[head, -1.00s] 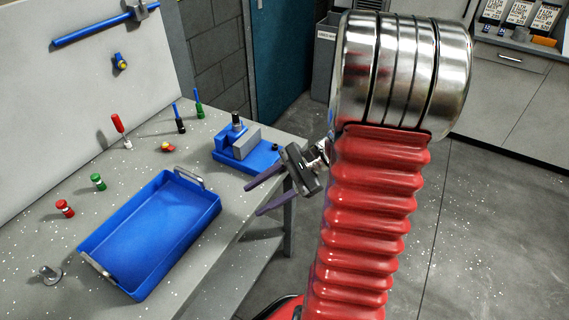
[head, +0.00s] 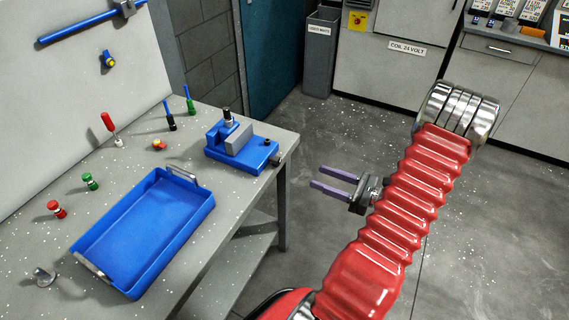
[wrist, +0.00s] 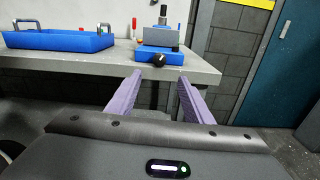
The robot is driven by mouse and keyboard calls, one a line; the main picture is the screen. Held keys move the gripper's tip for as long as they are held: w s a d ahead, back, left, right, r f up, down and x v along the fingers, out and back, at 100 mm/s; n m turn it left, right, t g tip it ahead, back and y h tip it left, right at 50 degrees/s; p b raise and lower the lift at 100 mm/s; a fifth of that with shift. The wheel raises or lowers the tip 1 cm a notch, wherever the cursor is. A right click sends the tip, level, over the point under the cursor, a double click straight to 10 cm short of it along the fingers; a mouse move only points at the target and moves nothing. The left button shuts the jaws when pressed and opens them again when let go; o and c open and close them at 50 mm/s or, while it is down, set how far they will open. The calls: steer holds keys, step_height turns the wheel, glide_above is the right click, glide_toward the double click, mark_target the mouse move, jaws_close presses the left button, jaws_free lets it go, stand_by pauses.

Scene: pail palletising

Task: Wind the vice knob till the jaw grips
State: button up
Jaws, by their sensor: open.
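The blue vice (head: 238,147) with a grey jaw block sits at the right end of the grey workbench. Its dark knob (head: 275,160) sticks out on the side toward the bench edge. In the wrist view the vice (wrist: 157,50) stands ahead, and its black knob (wrist: 157,60) faces me between the fingers. My gripper (head: 333,180) is open and empty, with two purple fingers. It is off the bench, to the right of the vice, apart from the knob. The fingers also show in the wrist view (wrist: 158,82), pointing at the vice.
A blue tray (head: 205,212) with metal handles stands on the workbench (head: 215,258), left of the vice. Screwdrivers and small red and green items stand behind it. A grey waste bin (head: 319,55) stands at the back. The floor right of the bench is clear.

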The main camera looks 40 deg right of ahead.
mark_target(280, 162)
stand_by(0.3)
steer(key=x, duration=1.4)
steer(key=shift+a, duration=0.1)
steer(key=shift+s, duration=0.1)
steer(key=shift+c, duration=0.5)
steer(key=c, duration=1)
steer(key=shift+o, duration=0.3)
steer(key=shift+m, duration=1.3)
